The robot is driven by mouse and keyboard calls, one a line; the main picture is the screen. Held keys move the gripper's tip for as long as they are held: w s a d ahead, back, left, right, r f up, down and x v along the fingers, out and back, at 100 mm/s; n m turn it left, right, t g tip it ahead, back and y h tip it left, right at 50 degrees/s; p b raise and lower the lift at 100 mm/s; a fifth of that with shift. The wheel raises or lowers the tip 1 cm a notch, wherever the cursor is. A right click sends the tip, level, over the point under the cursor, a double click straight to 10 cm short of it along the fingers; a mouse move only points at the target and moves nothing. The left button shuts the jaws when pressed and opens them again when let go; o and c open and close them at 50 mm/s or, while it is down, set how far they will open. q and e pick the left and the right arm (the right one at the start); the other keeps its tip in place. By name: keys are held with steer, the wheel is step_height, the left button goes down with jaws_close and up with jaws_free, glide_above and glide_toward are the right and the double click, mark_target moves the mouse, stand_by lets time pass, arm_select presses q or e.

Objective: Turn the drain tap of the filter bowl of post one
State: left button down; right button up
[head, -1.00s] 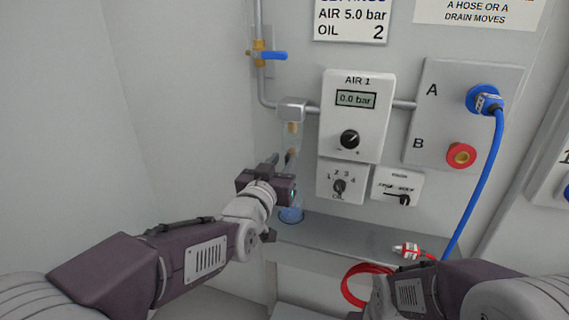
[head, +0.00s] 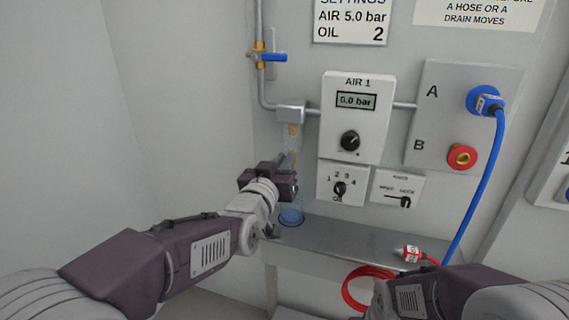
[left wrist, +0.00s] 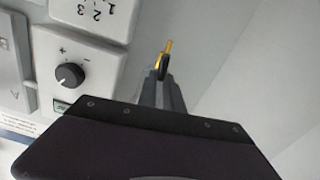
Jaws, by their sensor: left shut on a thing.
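The filter bowl (head: 292,132) of post one is clear, with amber at its top. It hangs under a grey block (head: 291,113) on the pipe, left of the AIR 1 panel. My left gripper (head: 285,158) is in front of its lower part and hides the drain tap in the head view. In the left wrist view, the left fingers (left wrist: 164,82) are close together on a small dark and brass piece, the drain tap (left wrist: 163,62). A blue-bottomed cup (head: 291,216) stands below the gripper. My right gripper is out of view.
The AIR 1 panel (head: 357,100) reads 0.0 bar. A blue-handled valve (head: 272,57) sits on the pipe above. A blue hose (head: 484,185) hangs from port A. A red hose end (head: 408,253) lies on the grey shelf (head: 345,238).

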arm_select(q)
steer(key=shift+w+a+f+n+b, duration=0.1)
steer(key=shift+a+f+n+b, duration=0.2)
steer(key=shift+n+b, duration=2.15)
steer(key=shift+w+a+f+n+b, duration=0.1)
steer(key=shift+a+f+n+b, duration=0.2)
steer(key=shift+n+b, duration=2.15)
steer(key=shift+w+a+f+n+b, duration=0.15)
steer(key=shift+f+n+b, duration=0.2)
steer(key=shift+n+b, duration=2.05)
steer(key=shift+s+n+p, duration=0.1)
steer(key=shift+n+p, duration=0.65)
steer(key=shift+n, duration=0.25)
steer(key=c, duration=1.5)
jaws_free()
